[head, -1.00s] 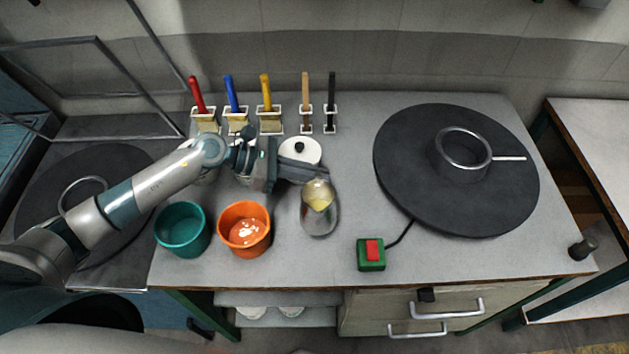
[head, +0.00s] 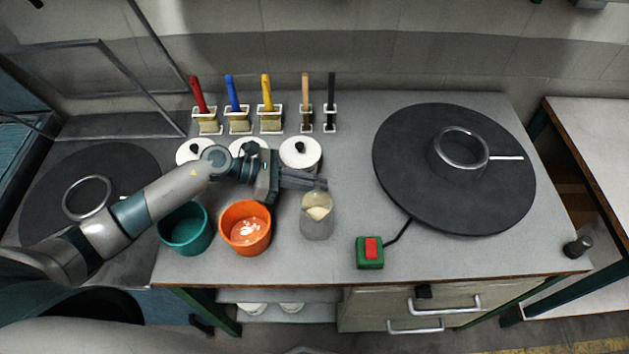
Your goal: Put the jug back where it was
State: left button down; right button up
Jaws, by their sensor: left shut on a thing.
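The metal jug (head: 317,222) is at the middle of the bench, right of the orange bowl. Pale contents show in its mouth. It looks upright; whether its base touches the bench I cannot tell. My left gripper (head: 312,184) reaches in from the left and is shut on the jug at its far upper side. The fingers partly hide the jug's far rim. My right gripper is not in view.
An orange bowl (head: 245,240) and a teal bowl (head: 187,238) stand left of the jug. White lidded pots (head: 301,160) stand behind the arm. A green box with a red button (head: 369,252) and a large black disc (head: 400,190) are to the right.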

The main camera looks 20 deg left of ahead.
pick_arm(q)
jog(key=c, duration=1.9)
grip_release()
jog(key=shift+r, duration=0.1)
jog(key=shift+a, duration=0.25)
jog(key=shift+b+v, duration=2.65)
jog(key=shift+v, duration=3.1)
jog(key=shift+s, duration=0.1)
